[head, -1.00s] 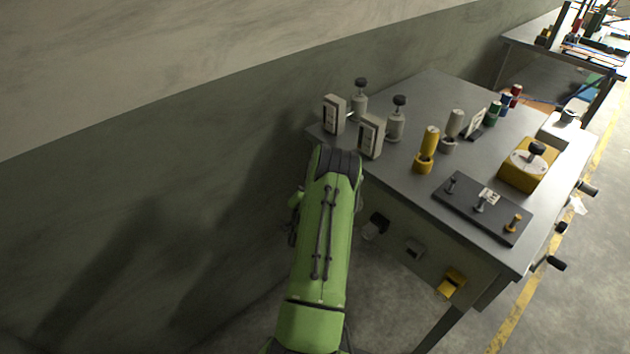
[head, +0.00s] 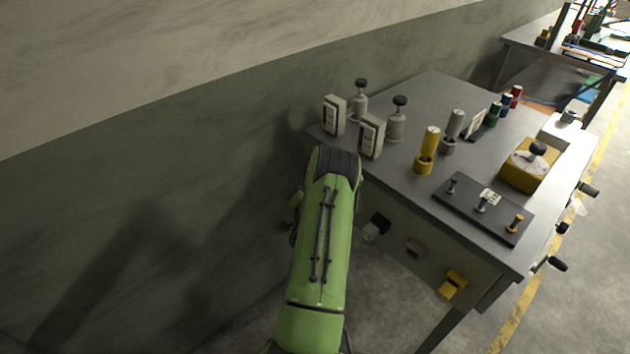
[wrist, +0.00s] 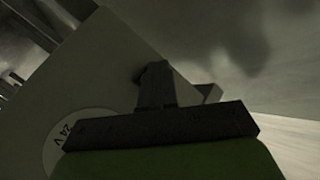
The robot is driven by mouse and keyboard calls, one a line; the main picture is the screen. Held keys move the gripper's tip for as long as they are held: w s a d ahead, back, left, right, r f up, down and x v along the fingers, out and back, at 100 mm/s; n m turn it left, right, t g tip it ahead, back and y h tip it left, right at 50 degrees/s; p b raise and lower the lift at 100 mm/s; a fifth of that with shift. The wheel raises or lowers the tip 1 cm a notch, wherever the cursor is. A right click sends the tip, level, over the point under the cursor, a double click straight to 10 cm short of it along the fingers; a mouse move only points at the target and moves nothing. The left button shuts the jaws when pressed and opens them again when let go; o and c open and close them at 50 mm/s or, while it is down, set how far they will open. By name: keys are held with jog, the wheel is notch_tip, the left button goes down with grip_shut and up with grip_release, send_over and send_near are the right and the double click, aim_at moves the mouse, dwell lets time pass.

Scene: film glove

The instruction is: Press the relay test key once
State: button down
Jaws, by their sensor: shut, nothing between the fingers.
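No key in view carries a readable name, so I cannot tell for sure which is the relay test key. On the bench's front panel in the head view are a black-and-white part (head: 376,226), a small grey part (head: 414,248) and a yellow part (head: 452,284). In the wrist view my gripper (wrist: 156,72) is shut and empty, in front of a pale panel (wrist: 100,62) with a round "24 V" label (wrist: 66,135). A small grey block (wrist: 209,93) shows partly behind it; contact cannot be told. The arm mostly hides my gripper in the head view.
The bench top (head: 400,185) bears two grey boxes (head: 371,136), yellow and grey cylinders, a dark plate (head: 468,205) with three small levers, and a yellow box (head: 528,166) with a black knob. Handles stick out on the right side. The wall (head: 150,200) stands at left.

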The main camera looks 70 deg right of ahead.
jog(key=shift+w+a+p, duration=0.3)
jog(key=shift+a+p, duration=0.4)
jog(key=a+p, duration=0.1)
jog(key=w+a+p, duration=0.1)
jog(key=a, duration=0.1)
jog(key=w+a+p, duration=0.1)
jog(key=shift+w+a+p, duration=0.15)
jog(key=shift+a+p, duration=0.05)
jog(key=shift+p, duration=0.2)
dwell(0.5)
